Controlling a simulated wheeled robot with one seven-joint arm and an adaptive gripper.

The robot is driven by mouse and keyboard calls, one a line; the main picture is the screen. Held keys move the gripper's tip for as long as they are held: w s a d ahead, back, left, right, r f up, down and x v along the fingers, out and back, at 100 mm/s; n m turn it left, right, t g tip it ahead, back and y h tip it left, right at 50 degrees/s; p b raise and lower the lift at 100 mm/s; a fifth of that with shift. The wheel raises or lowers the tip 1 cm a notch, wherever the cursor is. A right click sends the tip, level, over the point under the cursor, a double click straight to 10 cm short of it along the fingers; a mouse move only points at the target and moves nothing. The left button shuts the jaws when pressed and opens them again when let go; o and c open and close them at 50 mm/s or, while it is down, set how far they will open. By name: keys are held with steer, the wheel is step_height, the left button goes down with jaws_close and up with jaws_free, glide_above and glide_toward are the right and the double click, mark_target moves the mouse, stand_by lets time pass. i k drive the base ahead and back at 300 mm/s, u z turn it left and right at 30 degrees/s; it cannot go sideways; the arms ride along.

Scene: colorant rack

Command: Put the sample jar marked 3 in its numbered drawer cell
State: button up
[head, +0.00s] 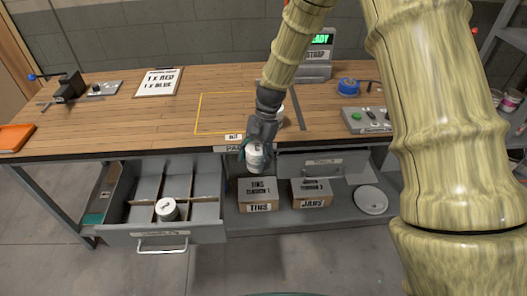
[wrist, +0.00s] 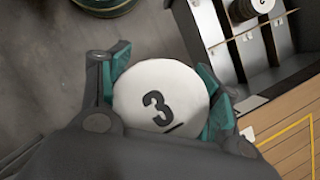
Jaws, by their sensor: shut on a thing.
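The white sample jar (wrist: 160,95), with a dark 3 on its lid, is held between the teal pads of my gripper (wrist: 162,85) in the wrist view. In the head view my gripper (head: 257,146) holds the jar (head: 256,161) in front of the bench edge, above the lower shelf and right of the open drawer. The drawer (head: 205,232) is pulled out at the left and divided into cells by thin walls. Another white-lidded jar (head: 167,209) stands in a front middle cell; it also shows in the wrist view (wrist: 243,9). The cell numbers are not readable.
Two cardboard boxes, TINS (head: 259,194) and JARS (head: 311,192), and a white round dish (head: 370,199) are on the lower shelf. A second drawer (head: 315,164) is at the right. The wooden bench top (head: 220,85) is mostly clear in the middle.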

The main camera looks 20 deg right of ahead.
mark_target(206, 217)
steer(key=k, duration=0.1)
steer(key=z, duration=2.95)
steer(key=k, duration=1.5)
steer(key=u, duration=2.45)
